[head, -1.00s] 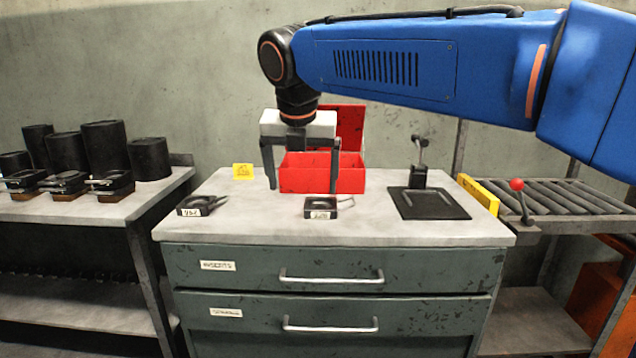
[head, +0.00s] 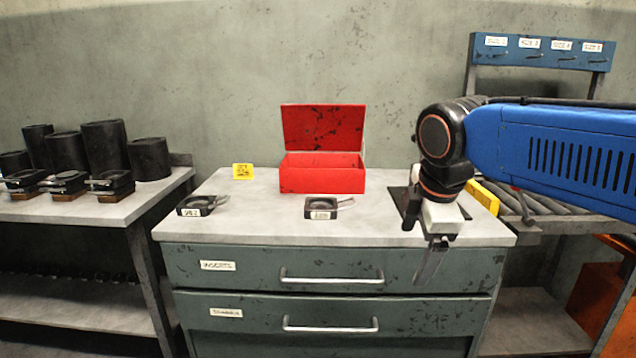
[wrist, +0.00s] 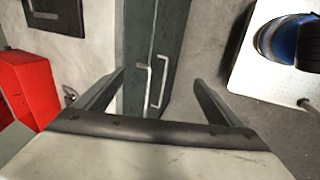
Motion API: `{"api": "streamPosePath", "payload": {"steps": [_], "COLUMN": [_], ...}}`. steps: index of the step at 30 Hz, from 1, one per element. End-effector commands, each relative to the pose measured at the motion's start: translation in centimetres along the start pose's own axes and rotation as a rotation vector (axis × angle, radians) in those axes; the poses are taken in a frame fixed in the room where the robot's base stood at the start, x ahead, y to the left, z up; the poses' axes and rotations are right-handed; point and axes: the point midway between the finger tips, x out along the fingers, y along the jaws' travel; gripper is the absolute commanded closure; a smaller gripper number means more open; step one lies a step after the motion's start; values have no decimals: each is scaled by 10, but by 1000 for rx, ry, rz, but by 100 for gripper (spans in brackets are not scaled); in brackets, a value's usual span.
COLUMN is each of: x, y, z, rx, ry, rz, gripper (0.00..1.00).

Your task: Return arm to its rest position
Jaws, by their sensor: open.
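My gripper (head: 432,262) hangs pointing down at the front right edge of the cabinet top in the head view, seen edge-on. In the wrist view its two fingers (wrist: 152,92) are spread apart with nothing between them. Past them show the cabinet's drawer fronts and handles. My blue arm reaches in from the right and hides part of the black plate (head: 398,197) on the cabinet top.
An open red box (head: 322,180) stands on the cabinet top (head: 262,215). Two small labelled dark holders (head: 195,207) (head: 320,209) lie in front. A roller conveyor (head: 540,205) is at right. A left bench (head: 100,208) holds black cylinders.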

Motion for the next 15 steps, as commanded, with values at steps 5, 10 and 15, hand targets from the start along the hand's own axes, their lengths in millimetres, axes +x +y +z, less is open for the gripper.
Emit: {"api": "streamPosePath", "payload": {"steps": [5, 10, 15], "x": [22, 46, 71], "y": [-54, -107, -155], "z": [46, 78, 100], "rx": [432, 850, 1226], "ry": [2, 8, 17], "rz": [7, 16, 27], "gripper": [11, 11, 11]}}
